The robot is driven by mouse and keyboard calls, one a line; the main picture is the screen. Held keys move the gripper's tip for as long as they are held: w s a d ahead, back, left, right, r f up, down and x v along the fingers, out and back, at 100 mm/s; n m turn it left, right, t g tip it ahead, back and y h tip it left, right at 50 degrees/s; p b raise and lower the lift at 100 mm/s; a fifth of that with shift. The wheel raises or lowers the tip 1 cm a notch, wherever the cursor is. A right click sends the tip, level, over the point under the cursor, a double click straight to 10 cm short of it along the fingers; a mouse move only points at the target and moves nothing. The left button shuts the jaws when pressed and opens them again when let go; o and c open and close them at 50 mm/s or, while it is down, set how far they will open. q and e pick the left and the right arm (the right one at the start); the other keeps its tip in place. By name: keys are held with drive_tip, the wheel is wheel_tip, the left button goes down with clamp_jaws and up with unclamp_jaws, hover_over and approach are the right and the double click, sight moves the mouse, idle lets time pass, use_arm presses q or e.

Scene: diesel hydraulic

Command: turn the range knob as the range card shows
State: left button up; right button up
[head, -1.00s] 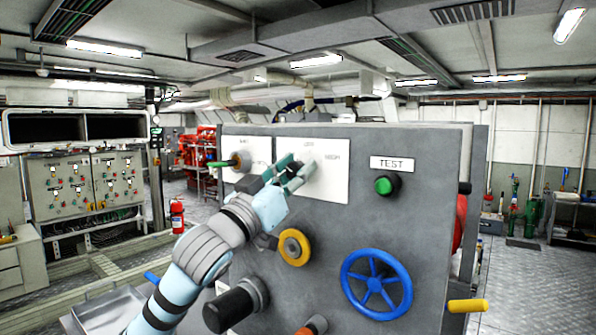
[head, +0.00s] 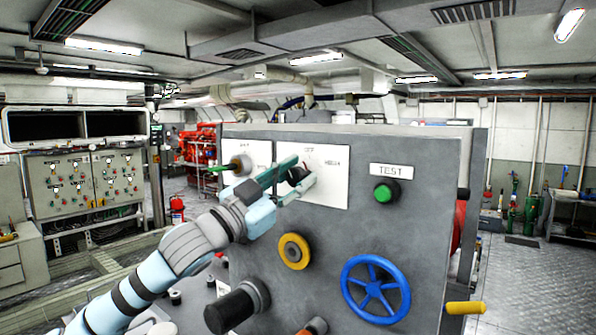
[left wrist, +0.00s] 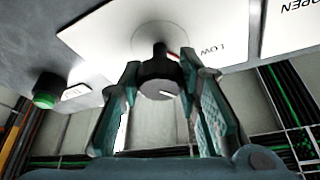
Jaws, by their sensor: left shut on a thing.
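The range knob (head: 297,176) is a dark knob on a white plate (head: 334,190) on the grey panel. The plate reads OFF at top and HIGH at right; LOW shows in the left wrist view. My left gripper (head: 296,178) is shut on the knob, one finger on each side. In the left wrist view the knob (left wrist: 160,76) lies between the fingers, with a small white mark on its face. In the head view the fingers partly hide the knob, so its pointing direction is unclear. I make out no separate range card. My right gripper is out of view.
A green button (head: 386,192) under a TEST label is right of the plate. A green-tipped lever (head: 222,167) sticks out to the left. Below are a yellow ring (head: 294,250), a blue handwheel (head: 375,287) and a black cylinder (head: 237,306).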

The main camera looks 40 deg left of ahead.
use_arm(q)
drive_tip(key=m+g+h+p, duration=0.1)
drive_tip(key=m+h+p, duration=0.1)
drive_tip(key=m, duration=0.3)
drive_tip(key=shift+r+m+g+h, duration=0.1)
drive_tip(key=shift+m+g+h, duration=0.45)
drive_tip(key=shift+m, duration=0.55)
drive_tip(key=shift+a+m, duration=0.15)
drive_tip(key=shift+m, duration=0.25)
drive_tip(key=shift+o, duration=0.2)
drive_tip(key=shift+a+r, duration=0.1)
drive_tip(key=shift+a, duration=0.05)
drive_tip(key=shift+o, duration=1.2)
drive_tip(key=m+b, duration=0.1)
drive_tip(key=d+m+g, duration=0.1)
drive_tip(key=m, duration=0.1)
drive_tip(key=shift+h+b, duration=0.35)
drive_tip(key=shift+b, duration=0.05)
drive_tip(key=shift+w+f+m+g, duration=0.15)
drive_tip(key=shift+f+m+g, duration=0.2)
drive_tip(key=shift+m, duration=0.05)
drive_tip(key=shift+c, duration=1.2)
drive_tip(key=shift+r, duration=0.2)
drive_tip(key=shift+c, duration=0.2)
